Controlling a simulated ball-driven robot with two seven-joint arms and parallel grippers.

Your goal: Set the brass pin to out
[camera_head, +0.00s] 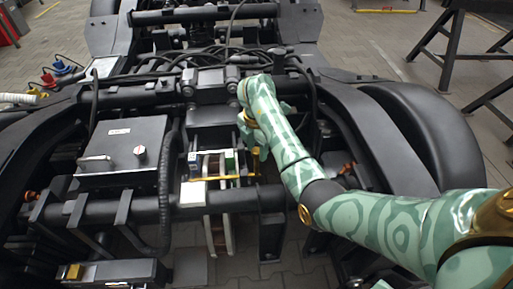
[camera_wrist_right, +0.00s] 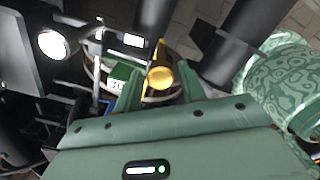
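The brass pin shows in the right wrist view as a gold round knob (camera_wrist_right: 160,77) with a gold part above it. It lies between the two green fingers of my right gripper (camera_wrist_right: 162,72). The fingers stand apart on either side of the knob, and I see no clear contact. In the head view my right gripper (camera_head: 252,143) reaches down at the right of the small panel in the middle of the bogie. The arm and gripper hide most of the pin there. My left gripper is not in view.
A grey box (camera_head: 124,148) with a knob sits on the bogie frame at the left. A yellow bar (camera_head: 212,178) and a small green block (camera_head: 230,161) are beside my gripper. Dark cables (camera_head: 205,58) cross behind. A black curved frame (camera_head: 420,125) stands right of my arm.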

